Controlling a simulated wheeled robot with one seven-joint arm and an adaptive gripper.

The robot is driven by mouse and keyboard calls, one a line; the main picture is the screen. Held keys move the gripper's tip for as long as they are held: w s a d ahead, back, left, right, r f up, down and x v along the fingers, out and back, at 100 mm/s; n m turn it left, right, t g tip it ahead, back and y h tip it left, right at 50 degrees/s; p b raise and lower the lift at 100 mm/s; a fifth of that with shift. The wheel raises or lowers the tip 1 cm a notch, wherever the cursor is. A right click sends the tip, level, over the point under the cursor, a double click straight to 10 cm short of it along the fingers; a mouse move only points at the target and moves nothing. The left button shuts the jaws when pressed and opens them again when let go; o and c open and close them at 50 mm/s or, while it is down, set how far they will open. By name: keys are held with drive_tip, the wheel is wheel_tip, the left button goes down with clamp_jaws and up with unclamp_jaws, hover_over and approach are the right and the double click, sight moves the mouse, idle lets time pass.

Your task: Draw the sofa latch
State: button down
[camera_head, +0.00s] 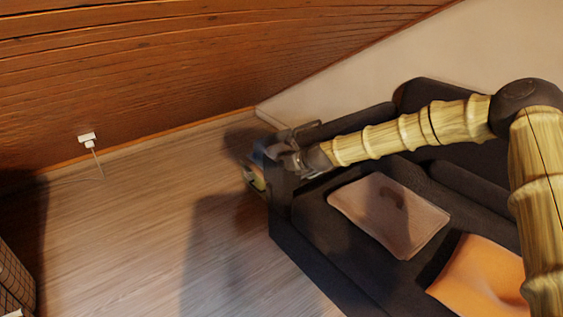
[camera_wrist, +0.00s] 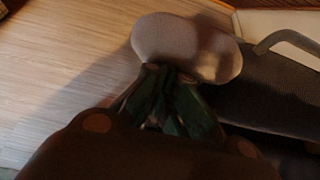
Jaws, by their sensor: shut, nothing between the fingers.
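The dark sofa (camera_head: 322,236) fills the right half of the head view. Its grey fabric also shows at the right of the wrist view (camera_wrist: 270,92). A grey curved bar (camera_wrist: 285,40) rises beside that fabric; I cannot tell if it is the latch. My gripper (camera_head: 270,163) is over the sofa's left end, near its armrest. In the wrist view my gripper (camera_wrist: 172,78) is shut, with its fingertips in front of a pale rounded shape (camera_wrist: 185,48). I cannot tell what this shape is or whether the fingers touch it. The sofa's left outer side is partly hidden.
A brown cushion (camera_head: 385,212) and an orange cushion (camera_head: 482,278) lie on the seat. The wooden floor (camera_head: 135,235) left of the sofa is clear. A sloping wood wall (camera_head: 200,70) rises behind, with a white socket (camera_head: 87,138). A basket (camera_head: 14,280) stands at lower left.

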drive_tip(key=s+d+r, duration=0.1)
drive_tip(key=s+d, duration=0.4)
drive_tip(key=s, duration=0.2)
drive_tip(key=shift+s+d+p, duration=0.25)
drive_tip(key=shift+s+p, duration=0.1)
idle(0.4)
